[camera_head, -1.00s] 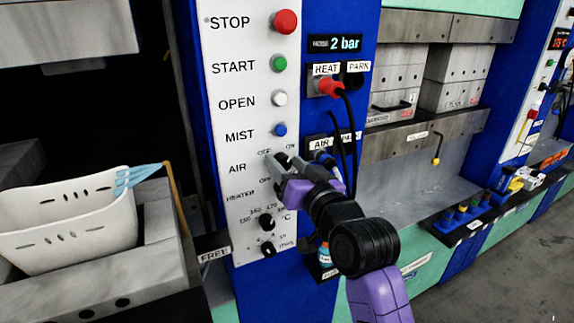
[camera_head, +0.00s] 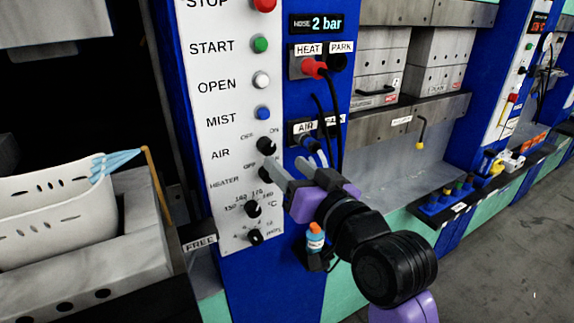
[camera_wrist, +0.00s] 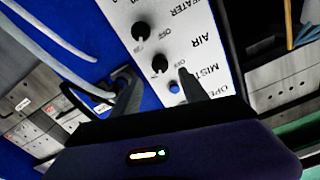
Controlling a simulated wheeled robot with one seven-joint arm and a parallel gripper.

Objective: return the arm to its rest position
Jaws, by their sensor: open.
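My gripper (camera_head: 282,172) is open and empty in front of the white control panel (camera_head: 222,120). Its fingertips lie in front of the panel's right edge, near the black AIR knob (camera_head: 264,143) and the HEATER knob (camera_head: 266,174), and look apart from both. My purple and black arm reaches in from the lower right. In the wrist view, a dark gripper finger (camera_wrist: 190,84) shows beside the AIR knob (camera_wrist: 160,64) and the blue MIST button (camera_wrist: 174,87).
Red HEAT plug (camera_head: 313,67) and AIR plug hoses hang just above my gripper. A small orange-capped blue bottle (camera_head: 315,238) stands below it. A white basket (camera_head: 60,215) sits on the left. Metal blocks (camera_head: 440,62) and a blue rack (camera_head: 445,200) are at right.

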